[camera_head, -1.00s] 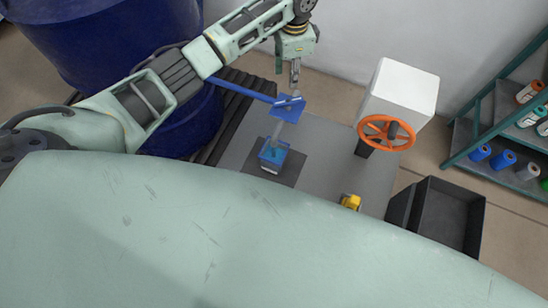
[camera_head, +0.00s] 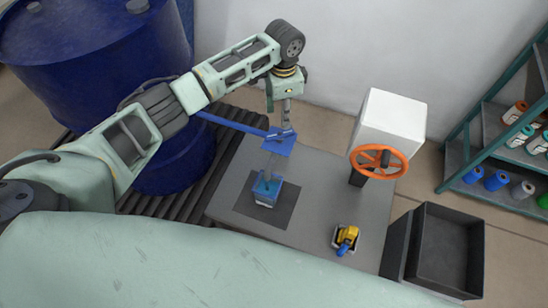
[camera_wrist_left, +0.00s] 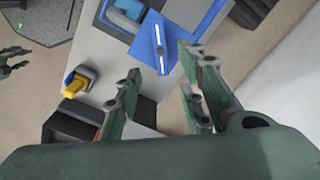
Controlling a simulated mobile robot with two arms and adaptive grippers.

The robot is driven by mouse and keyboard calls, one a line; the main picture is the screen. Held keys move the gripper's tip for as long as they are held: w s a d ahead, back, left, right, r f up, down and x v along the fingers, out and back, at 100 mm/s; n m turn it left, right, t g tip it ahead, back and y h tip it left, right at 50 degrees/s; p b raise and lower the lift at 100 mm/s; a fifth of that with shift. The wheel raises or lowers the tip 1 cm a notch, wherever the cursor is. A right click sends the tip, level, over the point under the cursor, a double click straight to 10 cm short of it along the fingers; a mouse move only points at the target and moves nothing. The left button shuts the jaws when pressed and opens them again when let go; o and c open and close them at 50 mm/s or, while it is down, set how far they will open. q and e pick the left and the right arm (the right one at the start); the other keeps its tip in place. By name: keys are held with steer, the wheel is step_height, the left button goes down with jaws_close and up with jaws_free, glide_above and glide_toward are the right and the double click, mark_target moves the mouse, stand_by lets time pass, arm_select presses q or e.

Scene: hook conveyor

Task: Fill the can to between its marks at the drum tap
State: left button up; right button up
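A blue can (camera_head: 266,190) stands on a dark square on the grey table under the drum tap. A pale translucent column (camera_head: 272,164) runs from the tap down into its top; the can's marks are too small to read. The tap's blue plate (camera_head: 277,146) sits at the end of a blue pipe from the blue drum (camera_head: 95,65). My left gripper (camera_head: 284,122) is right above the plate. In the left wrist view its fingers (camera_wrist_left: 165,78) are apart, with the blue plate (camera_wrist_left: 158,45) just beyond them. A dark forked shape, apparently my right gripper (camera_wrist_left: 14,60), has its prongs apart.
A white box (camera_head: 393,115) with an orange handwheel (camera_head: 379,162) stands at the table's right. A small holder with a yellow-and-blue item (camera_head: 347,237) is at the front right. A black bin (camera_head: 445,250) and a shelf with spools (camera_head: 497,180) stand further right.

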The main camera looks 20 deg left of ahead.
mark_target(280, 134)
arm_select(q)
step_height(280, 134, down, 10)
steer(key=shift+a+r, duration=0.1)
steer(key=shift+a, duration=0.05)
stand_by(0.4)
jaws_close()
